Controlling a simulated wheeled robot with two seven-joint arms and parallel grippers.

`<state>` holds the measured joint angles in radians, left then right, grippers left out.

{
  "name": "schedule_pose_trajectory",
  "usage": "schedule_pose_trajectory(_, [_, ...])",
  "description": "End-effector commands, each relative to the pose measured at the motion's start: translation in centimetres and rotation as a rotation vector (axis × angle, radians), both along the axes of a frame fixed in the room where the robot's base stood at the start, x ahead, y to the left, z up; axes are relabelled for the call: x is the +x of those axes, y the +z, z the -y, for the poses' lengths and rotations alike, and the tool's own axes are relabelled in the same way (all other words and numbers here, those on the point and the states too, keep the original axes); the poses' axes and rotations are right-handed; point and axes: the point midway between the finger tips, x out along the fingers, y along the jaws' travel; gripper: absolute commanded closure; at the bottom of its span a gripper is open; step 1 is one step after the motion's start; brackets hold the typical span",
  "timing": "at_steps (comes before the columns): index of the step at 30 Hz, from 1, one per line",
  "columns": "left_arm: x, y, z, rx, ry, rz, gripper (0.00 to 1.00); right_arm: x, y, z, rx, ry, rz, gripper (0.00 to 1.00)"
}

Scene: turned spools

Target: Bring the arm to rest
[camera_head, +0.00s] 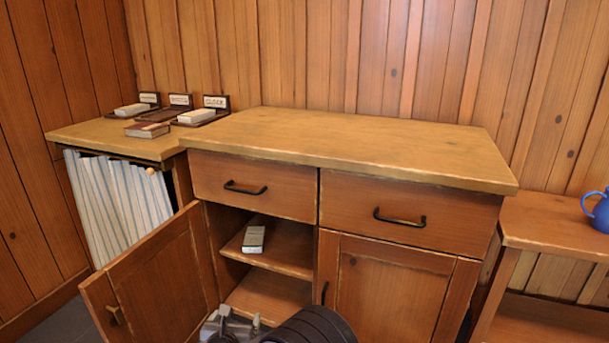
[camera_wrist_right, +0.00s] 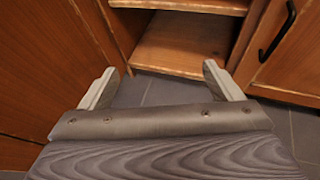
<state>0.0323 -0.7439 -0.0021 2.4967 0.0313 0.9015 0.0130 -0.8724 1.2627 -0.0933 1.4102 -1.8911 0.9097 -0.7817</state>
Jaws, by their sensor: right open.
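My right gripper (camera_head: 232,325) shows at the bottom of the head view, low in front of the open left compartment of the wooden cabinet (camera_head: 360,145). In the right wrist view my right gripper (camera_wrist_right: 158,88) has its two pale fingers wide apart with nothing between them. Beyond the fingers are grey floor tiles and the cabinet's bottom shelf (camera_wrist_right: 185,45). My left gripper is not in view.
The cabinet's left door (camera_head: 155,270) stands open beside my right gripper. A small box (camera_head: 254,239) lies on the middle shelf. A side table (camera_head: 110,138) holds labelled trays with small boxes. A blue jug (camera_head: 601,210) stands at the right. The cabinet top is clear.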

Motion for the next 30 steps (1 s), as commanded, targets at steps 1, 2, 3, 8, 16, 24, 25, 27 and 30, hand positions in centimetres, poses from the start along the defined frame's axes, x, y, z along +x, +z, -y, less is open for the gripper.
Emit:
schedule_pose_trajectory(1, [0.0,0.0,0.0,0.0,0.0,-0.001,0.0,0.2,0.3,0.8,0.015,-0.023,-0.007,0.15])
schedule_pose_trajectory(2, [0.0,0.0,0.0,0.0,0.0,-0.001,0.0,0.3,0.6,1.1,0.025,-0.035,-0.013,0.15])
schedule_pose_trajectory(3, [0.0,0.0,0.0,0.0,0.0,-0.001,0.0,0.4,0.9,1.7,0.039,-0.052,-0.018,0.15])
schedule_pose_trajectory(8, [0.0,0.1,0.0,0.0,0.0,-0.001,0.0,1.0,2.3,4.4,0.11,-0.141,-0.046,0.15])
schedule_pose_trajectory(16, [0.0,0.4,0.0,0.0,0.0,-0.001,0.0,1.3,6.1,12.3,0.32,-0.397,-0.117,0.15])
schedule_pose_trajectory(24, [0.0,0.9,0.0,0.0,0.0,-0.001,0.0,-3.1,11.5,27.0,0.772,-0.911,-0.224,0.15])
schedule_pose_trajectory(25, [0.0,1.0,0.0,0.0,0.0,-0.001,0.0,-4.3,12.0,28.8,0.838,-0.983,-0.237,0.15])
schedule_pose_trajectory(27, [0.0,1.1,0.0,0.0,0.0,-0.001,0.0,-7.1,13.1,32.4,0.994,-1.148,-0.261,0.15])
schedule_pose_trajectory(30, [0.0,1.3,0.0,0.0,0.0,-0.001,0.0,-11.7,14.2,36.4,1.22,-1.373,-0.287,0.15])
